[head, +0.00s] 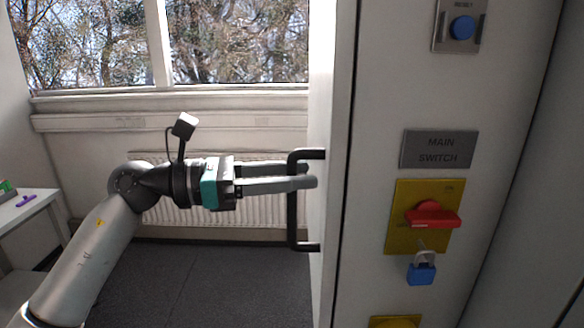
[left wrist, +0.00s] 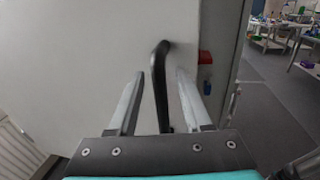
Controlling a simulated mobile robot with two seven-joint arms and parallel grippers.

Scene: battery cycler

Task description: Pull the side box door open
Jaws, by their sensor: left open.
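The side box door (head: 320,90) is a pale panel seen almost edge-on in the head view. It fills much of the left wrist view (left wrist: 90,60) and looks closed. Its black bar handle (head: 291,222) stands upright on it. My left gripper (head: 308,174) reaches the upper part of the handle from the left. In the left wrist view the handle (left wrist: 159,90) runs between the two open fingers, with a gap visible on each side. The fingertips are close to the door surface; I cannot tell if they touch it. My right gripper is out of view.
The cabinet front to the right carries a blue reset button (head: 462,27), a red main switch (head: 432,214) and a blue padlock (head: 421,272). A radiator (head: 165,210) stands under the window. A table (head: 22,208) is at far left. Dark floor (head: 220,285) left of the door is clear.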

